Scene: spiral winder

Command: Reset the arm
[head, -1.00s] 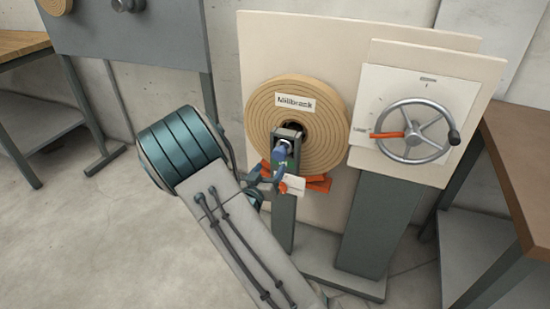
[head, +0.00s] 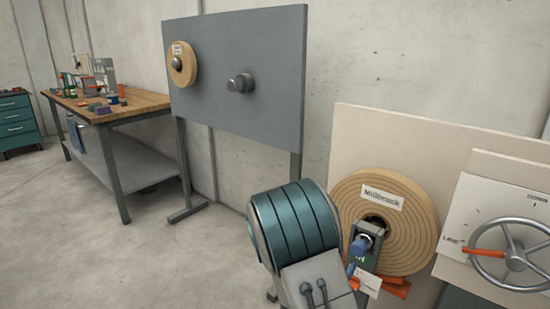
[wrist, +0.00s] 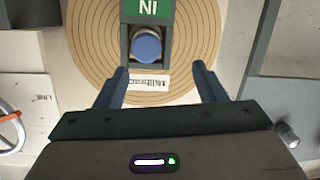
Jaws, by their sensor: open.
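My gripper (wrist: 162,82) shows in the wrist view with its two dark fingers spread wide and nothing between them. Ahead of the fingers is a tan spiral disc (wrist: 95,45), with its "Millbrack" label upside down. A blue-capped knob (wrist: 147,46) in a grey bracket with a green plate (wrist: 148,9) stands in front of the disc. In the head view the disc (head: 408,245) and blue knob (head: 362,244) are at the lower right. My teal-banded arm covers the area left of them, and my gripper cannot be made out there.
A handwheel (head: 513,257) with an orange pointer is on the white panel at the right edge. A grey board (head: 270,50) carries a smaller tan disc (head: 184,64) and a bare hub (head: 241,83). A cluttered workbench (head: 140,105) is at the left. The floor between is clear.

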